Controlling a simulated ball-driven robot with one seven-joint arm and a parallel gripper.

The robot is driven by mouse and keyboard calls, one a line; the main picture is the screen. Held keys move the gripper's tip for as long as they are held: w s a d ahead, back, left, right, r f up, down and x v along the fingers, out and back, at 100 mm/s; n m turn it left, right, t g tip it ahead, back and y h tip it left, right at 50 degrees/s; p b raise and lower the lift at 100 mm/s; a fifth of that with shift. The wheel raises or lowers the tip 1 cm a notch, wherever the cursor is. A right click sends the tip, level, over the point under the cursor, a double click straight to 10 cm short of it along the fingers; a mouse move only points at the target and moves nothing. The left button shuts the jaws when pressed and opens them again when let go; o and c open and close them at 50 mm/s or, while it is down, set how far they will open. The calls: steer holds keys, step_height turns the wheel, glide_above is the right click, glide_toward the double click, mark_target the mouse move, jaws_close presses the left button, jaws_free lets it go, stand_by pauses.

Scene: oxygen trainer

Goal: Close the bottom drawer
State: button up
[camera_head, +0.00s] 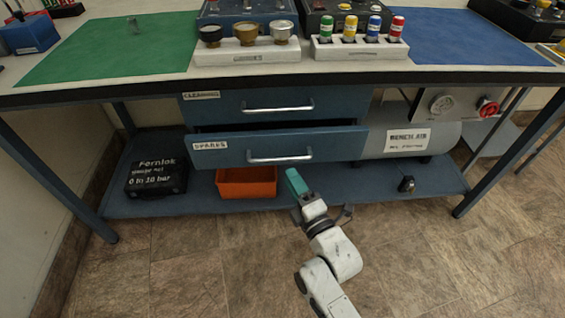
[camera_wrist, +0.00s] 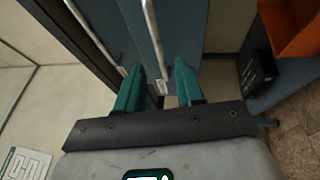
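The bottom drawer (camera_head: 330,146), a blue front labelled "SPARES", hangs under the bench and stands out past the top drawer, with a dark gap above it. Its metal handle (camera_head: 280,159) runs across the front. In the wrist view the bottom drawer (camera_wrist: 185,28) appears turned on its side, with its handle (camera_wrist: 154,35). My gripper (camera_head: 296,182) is just below and in front of the drawer's lower edge, right of the handle's middle. Contact with the drawer cannot be told.
The top drawer (camera_head: 345,105) looks shut. On the lower shelf (camera_head: 390,186) are an orange bin (camera_head: 246,183), a black case (camera_head: 157,176) and a grey air tank (camera_head: 445,137). Bench legs (camera_head: 508,150) stand at the sides. The floor in front (camera_head: 440,250) is clear.

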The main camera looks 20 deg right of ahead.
mark_target(282, 164)
steer(key=x, duration=0.6)
jaws_close()
stand_by(0.3)
steer(key=shift+f, duration=0.1)
